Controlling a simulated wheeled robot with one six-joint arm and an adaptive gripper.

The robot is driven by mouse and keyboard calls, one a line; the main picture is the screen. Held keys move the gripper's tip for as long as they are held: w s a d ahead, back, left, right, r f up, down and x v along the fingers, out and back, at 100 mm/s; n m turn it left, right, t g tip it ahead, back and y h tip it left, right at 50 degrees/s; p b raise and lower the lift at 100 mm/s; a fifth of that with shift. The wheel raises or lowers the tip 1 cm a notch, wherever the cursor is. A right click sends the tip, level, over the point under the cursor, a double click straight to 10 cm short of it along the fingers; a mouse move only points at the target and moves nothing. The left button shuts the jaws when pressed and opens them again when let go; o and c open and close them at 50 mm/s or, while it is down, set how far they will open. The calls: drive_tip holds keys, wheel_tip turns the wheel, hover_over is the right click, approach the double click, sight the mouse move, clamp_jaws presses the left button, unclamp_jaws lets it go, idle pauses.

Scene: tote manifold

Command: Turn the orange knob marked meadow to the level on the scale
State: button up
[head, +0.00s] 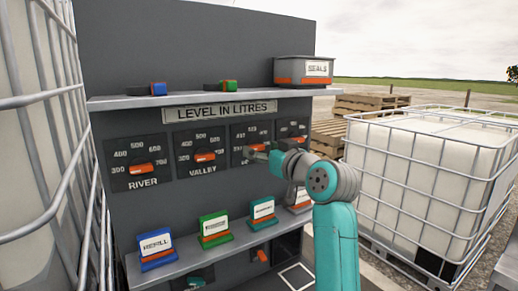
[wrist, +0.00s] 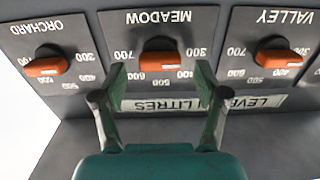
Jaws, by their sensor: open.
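The meadow knob is an orange bar on a dark round hub. In the wrist view, which is upside down, the meadow knob (wrist: 162,61) lies about level across its dial plate, under the word MEADOW, with 300, 600 and 700 legible around it. Which number it points to, I cannot tell. My gripper (wrist: 160,76) is open, one finger toward each side of the knob, apparently not touching it. In the head view my gripper (head: 258,154) is in front of the third dial and partly hides the knob and scale.
The valley knob (wrist: 278,58) and orchard knob (wrist: 47,66) flank it; the river knob (head: 144,169) is far left. A shelf with a seals box (head: 304,71) juts out above the dials. A lower ledge holds a blue refill card (head: 156,246) and other cards.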

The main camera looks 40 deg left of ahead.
drive_tip(key=shift+x, duration=1)
drive_tip(key=c, duration=1.2)
drive_tip(key=shift+o, duration=0.2)
